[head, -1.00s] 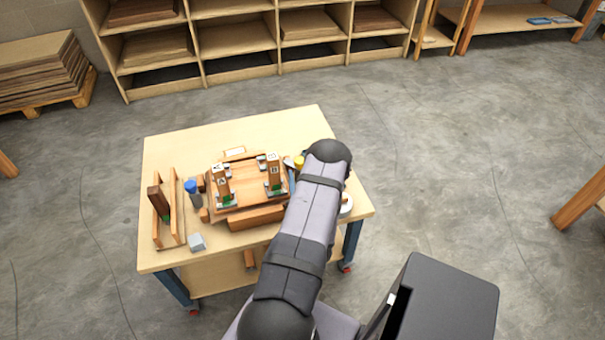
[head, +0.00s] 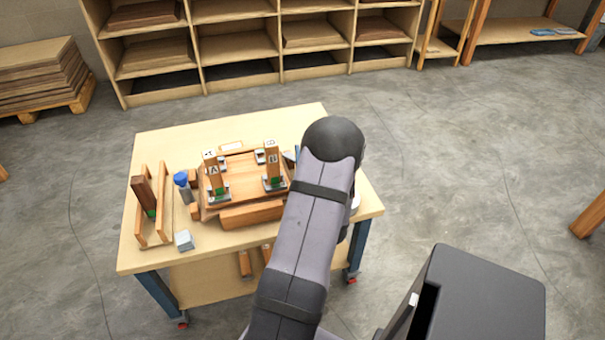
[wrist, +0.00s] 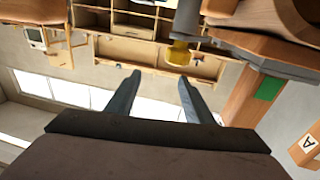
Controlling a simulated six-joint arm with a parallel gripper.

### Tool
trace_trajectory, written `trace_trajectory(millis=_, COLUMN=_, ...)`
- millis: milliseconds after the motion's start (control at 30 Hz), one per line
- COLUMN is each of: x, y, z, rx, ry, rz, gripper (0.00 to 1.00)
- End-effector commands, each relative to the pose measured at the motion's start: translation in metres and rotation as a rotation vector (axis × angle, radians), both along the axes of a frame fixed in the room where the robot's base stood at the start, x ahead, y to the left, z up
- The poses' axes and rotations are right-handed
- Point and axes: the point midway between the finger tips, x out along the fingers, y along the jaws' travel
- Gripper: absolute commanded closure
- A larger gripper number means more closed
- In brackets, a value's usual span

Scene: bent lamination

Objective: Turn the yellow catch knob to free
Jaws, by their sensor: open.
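The yellow catch knob (wrist: 180,53) shows in the wrist view, on the end of a grey cylindrical part (wrist: 185,25). My gripper (wrist: 160,92) is open and empty, its two dark fingers apart. The knob appears beyond the fingertips, slightly right of the middle, and not between them. In the head view my arm hides the knob and my gripper. The wooden fixture (head: 238,180) stands on the table, with upright blocks marked A (head: 213,178) and B (head: 272,165). Which way the knob is turned cannot be told.
On the table (head: 140,258), a wooden rack (head: 165,215) holds a dark strip. A blue-capped bottle (head: 183,188) and a grey block (head: 184,240) stand near the fixture. In the wrist view, a wooden part with a green patch (wrist: 268,88) is close on the right.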

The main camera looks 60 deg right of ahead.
Motion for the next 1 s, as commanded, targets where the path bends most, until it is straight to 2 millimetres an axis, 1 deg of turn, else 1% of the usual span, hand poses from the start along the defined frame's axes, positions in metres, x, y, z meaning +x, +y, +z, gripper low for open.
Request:
trace_trajectory(millis=33, x=0.0, y=0.001, z=-0.011, rx=-0.004, ry=0.0, rz=0.001, gripper=0.52)
trace_trajectory(millis=267, x=-0.002, y=0.014, z=-0.014, rx=0.016, ry=0.005, rz=0.002, gripper=0.52)
trace_trajectory(millis=700, x=-0.013, y=0.052, z=-0.031, rx=0.047, ry=0.011, rz=-0.016, gripper=0.52)
trace_trajectory(millis=833, x=-0.015, y=0.056, z=-0.031, rx=0.052, ry=0.011, rz=-0.019, gripper=0.52)
trace_trajectory(millis=1000, x=-0.015, y=0.058, z=-0.03, rx=0.055, ry=0.012, rz=-0.02, gripper=0.52)
